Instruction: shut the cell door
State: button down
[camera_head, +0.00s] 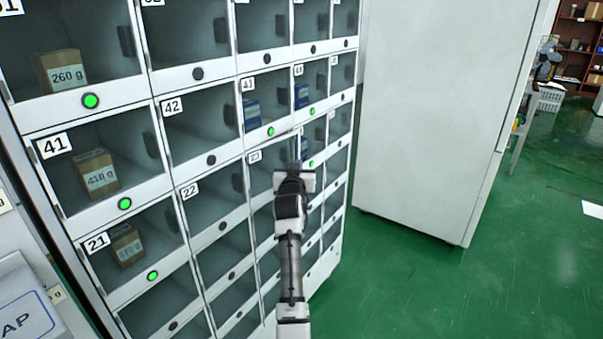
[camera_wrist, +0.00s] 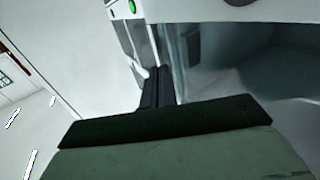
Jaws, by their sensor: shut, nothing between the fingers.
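The locker wall (camera_head: 160,95) has rows of numbered cells with clear fronts in white frames. My gripper (camera_head: 298,168) is shut and empty in front of the column to the right of cell 23 (camera_head: 262,180). My arm hides part of that column, so I cannot tell the cell door's exact angle. In the wrist view the dark fingertips (camera_wrist: 158,84) are together, close to a white upright edge and a translucent panel (camera_wrist: 190,45). Whether they touch it I cannot tell.
A tall white cabinet (camera_head: 440,110) stands right of the lockers, with green floor (camera_head: 400,275) open before it. Boxes sit in the left cells, such as the 418 g box (camera_head: 98,174). A shelf (camera_head: 575,45) is far right.

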jog(key=shift+w+a+b, duration=0.6)
jog(key=shift+w+a, duration=0.1)
jog(key=shift+w, duration=0.3)
jog(key=shift+d, duration=0.1)
